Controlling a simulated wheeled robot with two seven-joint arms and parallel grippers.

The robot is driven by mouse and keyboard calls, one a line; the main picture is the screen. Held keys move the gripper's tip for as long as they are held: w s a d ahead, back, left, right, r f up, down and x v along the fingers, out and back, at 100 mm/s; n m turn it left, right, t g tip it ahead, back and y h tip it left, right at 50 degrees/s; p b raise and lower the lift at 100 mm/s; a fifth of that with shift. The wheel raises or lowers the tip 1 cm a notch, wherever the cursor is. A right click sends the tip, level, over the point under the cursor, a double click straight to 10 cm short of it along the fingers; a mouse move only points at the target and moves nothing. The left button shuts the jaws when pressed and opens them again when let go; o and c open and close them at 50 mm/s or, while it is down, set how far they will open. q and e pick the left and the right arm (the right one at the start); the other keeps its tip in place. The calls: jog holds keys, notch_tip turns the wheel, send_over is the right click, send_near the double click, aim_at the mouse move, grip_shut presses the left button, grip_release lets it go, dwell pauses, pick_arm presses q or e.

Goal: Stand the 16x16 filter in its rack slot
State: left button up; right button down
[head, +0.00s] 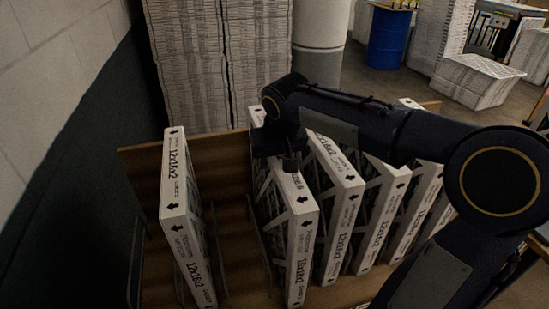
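A white boxed filter (305,245) stands upright in the wooden rack (235,185), right of a gap; the print on its front edge looks like 16x16x2. My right gripper (290,163) is at the top edge of this filter, pointing down, with its arm coming in from the right. The arm hides part of the filter's top, and I cannot tell whether the fingers are closed on it. The filter's lower end is cut off by the picture's bottom edge. My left gripper is not in view.
Another boxed filter (175,185) stands at the rack's left, with an open gap and thin dividers between. Several more filters, such as one (338,200) close by, stand to the right. A wall (60,60) borders the left. Stacked white goods (185,65) and a blue drum (389,38) are behind.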

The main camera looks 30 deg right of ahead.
jog(key=c, duration=0.8)
grip_release()
jog(key=shift+f, duration=0.1)
jog(key=shift+c, duration=0.2)
jog(key=p+v, duration=0.1)
jog(key=v, duration=1.1)
jog(key=shift+s, duration=0.1)
